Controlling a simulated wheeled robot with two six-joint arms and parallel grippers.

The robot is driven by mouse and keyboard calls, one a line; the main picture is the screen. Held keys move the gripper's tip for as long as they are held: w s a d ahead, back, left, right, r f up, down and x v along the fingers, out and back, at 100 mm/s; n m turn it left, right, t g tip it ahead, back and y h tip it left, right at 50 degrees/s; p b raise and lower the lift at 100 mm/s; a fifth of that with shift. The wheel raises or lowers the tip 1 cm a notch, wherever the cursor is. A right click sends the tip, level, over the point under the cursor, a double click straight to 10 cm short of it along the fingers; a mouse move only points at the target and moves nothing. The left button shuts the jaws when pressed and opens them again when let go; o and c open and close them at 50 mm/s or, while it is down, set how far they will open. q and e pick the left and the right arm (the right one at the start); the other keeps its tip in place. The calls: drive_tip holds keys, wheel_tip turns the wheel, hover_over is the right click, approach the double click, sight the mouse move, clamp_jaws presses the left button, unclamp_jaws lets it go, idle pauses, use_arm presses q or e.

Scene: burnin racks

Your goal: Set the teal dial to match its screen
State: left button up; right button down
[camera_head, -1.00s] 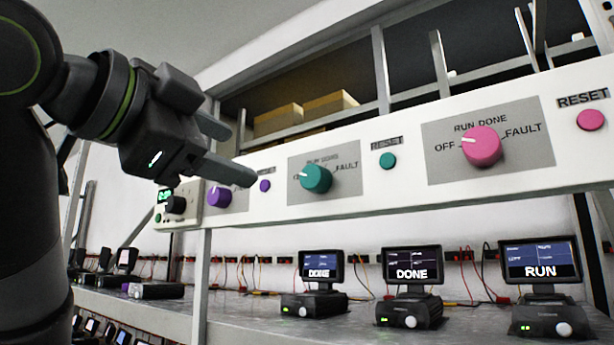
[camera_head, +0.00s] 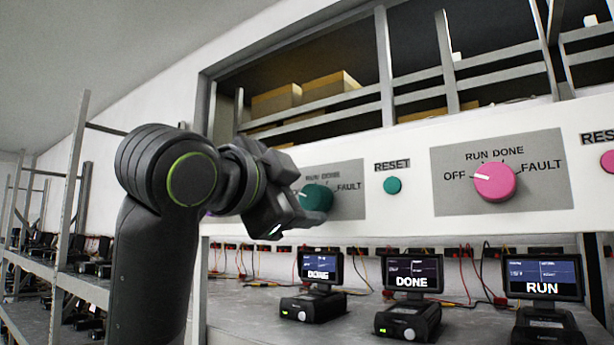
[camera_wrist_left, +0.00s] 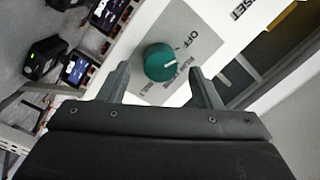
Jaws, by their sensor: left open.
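The teal dial (camera_head: 317,197) is on a grey plate marked RUN, DONE and FAULT, partly hidden by my left gripper (camera_head: 308,200). In the left wrist view the teal dial (camera_wrist_left: 159,62) lies between the open fingers of my left gripper (camera_wrist_left: 160,68), with no clear contact. Its white mark points right in that view, on the side of the OFF and RUN lettering; the exact setting is hard to tell. Below the panel are screens reading DONE (camera_head: 319,266), DONE (camera_head: 411,273) and RUN (camera_head: 541,277). My right gripper is not in view.
A teal RESET button (camera_head: 392,185) is right of the dial. A pink dial (camera_head: 494,181) with its mark toward OFF is farther right, with a pink button (camera_head: 608,161) at the edge. The shelf (camera_head: 260,318) holds the screen units. Boxes (camera_head: 318,88) stand behind the rails above.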

sight(315, 198)
use_arm(q)
drive_tip(key=shift+p+x, duration=0.4)
drive_tip(key=shift+x, duration=0.85)
drive_tip(key=shift+c, duration=0.3)
drive_tip(key=c, duration=0.9)
